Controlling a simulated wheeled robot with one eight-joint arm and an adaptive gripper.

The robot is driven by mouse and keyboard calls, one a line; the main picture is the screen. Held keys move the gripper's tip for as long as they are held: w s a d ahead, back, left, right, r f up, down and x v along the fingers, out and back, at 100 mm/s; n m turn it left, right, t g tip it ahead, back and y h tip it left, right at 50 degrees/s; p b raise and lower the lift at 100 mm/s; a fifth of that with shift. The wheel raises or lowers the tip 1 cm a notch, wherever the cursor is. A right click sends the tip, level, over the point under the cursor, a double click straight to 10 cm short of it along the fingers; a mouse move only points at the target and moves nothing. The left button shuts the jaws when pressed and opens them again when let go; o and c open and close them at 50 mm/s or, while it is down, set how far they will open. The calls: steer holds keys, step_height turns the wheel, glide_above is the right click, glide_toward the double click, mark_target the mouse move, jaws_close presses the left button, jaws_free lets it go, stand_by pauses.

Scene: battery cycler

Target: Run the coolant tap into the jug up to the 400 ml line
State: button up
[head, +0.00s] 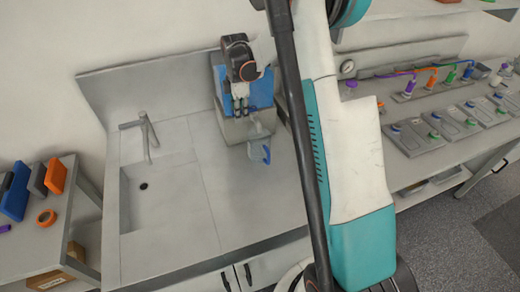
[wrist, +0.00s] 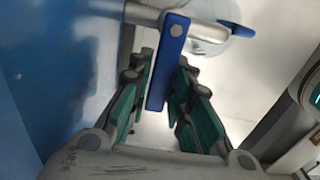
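The coolant tap (wrist: 142,14) is a grey spout that comes out from a blue panel, with a blue lever (wrist: 168,62) on it. My gripper (wrist: 167,68) has its green-padded fingers apart, one on each side of the lever, which lies between them. In the head view my gripper (head: 240,112) points down in front of the blue-faced coolant unit (head: 262,92). A clear jug (head: 257,131) with a blue handle (head: 266,154) stands in front of the unit. Part of a clear round shape, likely the jug, shows behind the spout in the wrist view. Its scale and liquid level cannot be read.
A sink (head: 150,195) with a grey faucet (head: 148,135) lies to the left. A side shelf holds blue and orange items and an orange roll (head: 46,217). Bottles and trays (head: 412,140) fill the bench at right. The counter in front of the jug is clear.

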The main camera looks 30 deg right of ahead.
steer(key=s+n, duration=0.1)
steer(key=n, duration=0.1)
steer(key=s+n+b, duration=0.1)
steer(key=n, duration=0.1)
steer(key=s+n, duration=0.1)
steer(key=n, duration=0.1)
steer(key=shift+d+b, duration=0.1)
steer(key=shift+b, duration=0.2)
steer(key=shift+s+d+r+n+b, duration=0.1)
steer(key=shift+s+d+n+b, duration=0.15)
steer(key=shift+n, duration=0.6)
steer(key=shift+s+d+n+b, duration=0.15)
steer(key=shift+s+n, duration=0.15)
steer(key=shift+n, duration=0.5)
steer(key=shift+s+d+r+n+b, duration=0.1)
steer(key=shift+s+d+n+b, duration=0.15)
steer(key=shift+n, duration=0.6)
